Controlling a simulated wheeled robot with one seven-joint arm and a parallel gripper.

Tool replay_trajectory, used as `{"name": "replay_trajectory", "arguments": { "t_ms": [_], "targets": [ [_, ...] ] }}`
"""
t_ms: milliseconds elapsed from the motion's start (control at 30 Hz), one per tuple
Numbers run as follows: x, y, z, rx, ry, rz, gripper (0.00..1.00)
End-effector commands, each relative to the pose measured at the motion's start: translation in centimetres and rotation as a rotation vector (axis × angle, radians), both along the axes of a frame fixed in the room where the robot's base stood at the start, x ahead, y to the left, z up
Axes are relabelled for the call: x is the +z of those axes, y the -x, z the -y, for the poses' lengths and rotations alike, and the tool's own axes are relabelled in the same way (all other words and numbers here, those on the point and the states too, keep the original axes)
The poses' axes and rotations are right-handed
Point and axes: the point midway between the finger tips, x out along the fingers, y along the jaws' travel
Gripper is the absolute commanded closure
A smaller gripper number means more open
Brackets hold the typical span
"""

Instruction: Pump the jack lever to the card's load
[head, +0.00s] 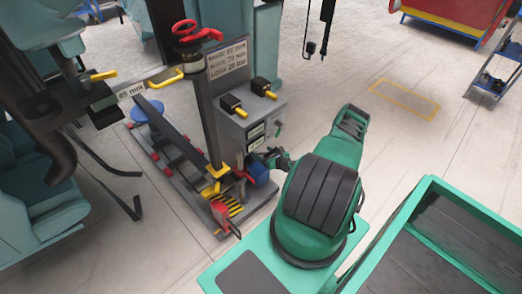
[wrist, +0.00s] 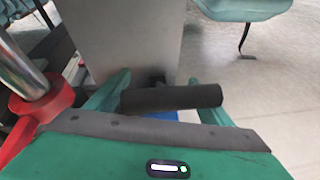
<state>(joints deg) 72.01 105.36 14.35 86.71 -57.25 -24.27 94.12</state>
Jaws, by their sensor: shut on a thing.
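The card (head: 228,58) is a pale sign above the grey control box; its bottom line seems to read LOAD 20 bar. In the wrist view, the jack lever's black grip (wrist: 172,98) lies nearly level across my green gripper (wrist: 160,92), which is shut on it. In the head view, my gripper (head: 264,160) is at the lower right of the control box, and the lever is mostly hidden there. A red jack body with a bright metal rod (wrist: 28,72) stands to the left in the wrist view. Small displays (head: 256,132) on the box are too small to read.
The grey control box (head: 238,112) has two black-and-yellow switches on top. A red handwheel (head: 192,32) tops the post. A rail frame with a 45 mm label (head: 130,91) lies left. Teal train seats crowd the left.

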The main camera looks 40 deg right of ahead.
Motion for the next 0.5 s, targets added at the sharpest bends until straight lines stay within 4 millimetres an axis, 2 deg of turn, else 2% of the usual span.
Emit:
{"name": "replay_trajectory", "arguments": {
  "t_ms": [33, 500],
  "targets": [
    [0.30, 0.17, 0.91, -0.007, 0.013, 0.002, 0.66],
    [0.64, 0.14, 1.81, -0.019, 0.025, 0.007, 0.66]
  ]
}}
